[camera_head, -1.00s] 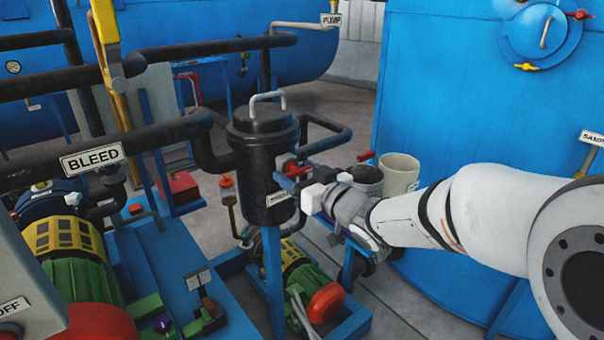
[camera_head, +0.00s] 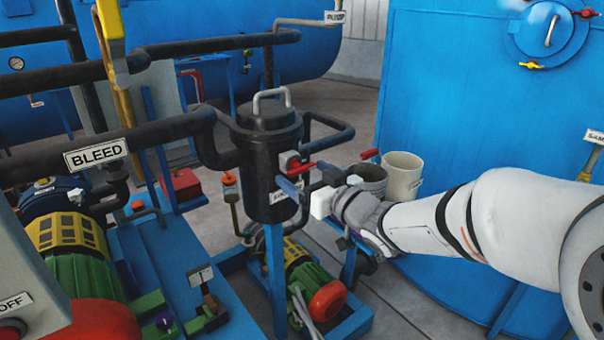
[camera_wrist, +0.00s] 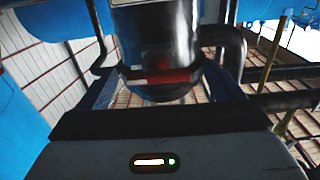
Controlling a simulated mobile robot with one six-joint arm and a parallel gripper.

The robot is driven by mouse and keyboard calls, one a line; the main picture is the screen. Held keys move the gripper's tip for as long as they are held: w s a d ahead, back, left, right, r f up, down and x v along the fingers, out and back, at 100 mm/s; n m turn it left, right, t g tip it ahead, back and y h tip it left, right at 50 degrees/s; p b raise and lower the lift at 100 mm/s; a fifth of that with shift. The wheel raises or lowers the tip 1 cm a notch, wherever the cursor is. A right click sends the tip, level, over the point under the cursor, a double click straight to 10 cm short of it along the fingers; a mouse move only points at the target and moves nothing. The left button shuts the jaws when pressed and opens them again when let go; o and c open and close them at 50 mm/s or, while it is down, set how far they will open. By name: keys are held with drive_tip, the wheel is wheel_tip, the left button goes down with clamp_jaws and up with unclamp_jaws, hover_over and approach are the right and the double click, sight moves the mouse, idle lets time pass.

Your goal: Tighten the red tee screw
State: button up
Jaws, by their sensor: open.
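The red tee screw (camera_head: 302,168) sits on a grey boss on the right side of the black lidded vessel (camera_head: 262,165). In the wrist view its red bar (camera_wrist: 160,77) lies roughly level across the front of the vessel, centred between my fingers. My gripper (camera_head: 310,181) is open beside the vessel, with its blue fingers pointing towards it. The wrist view shows the gripper's spread fingers (camera_wrist: 162,88) on both sides of the bar. I see no finger touching the bar, and I cannot tell the exact depth gap.
Two buckets, one dark (camera_head: 366,180) and one pale (camera_head: 402,176), stand behind my wrist. A big blue tank (camera_head: 460,130) fills the right. Black pipes (camera_head: 150,135) cross the left side. A motor (camera_head: 302,270) with a red end sits below the vessel.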

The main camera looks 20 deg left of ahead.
drive_tip(key=v, duration=0.5)
drive_tip(key=shift+s+d, duration=0.25)
drive_tip(key=shift+d, duration=0.1)
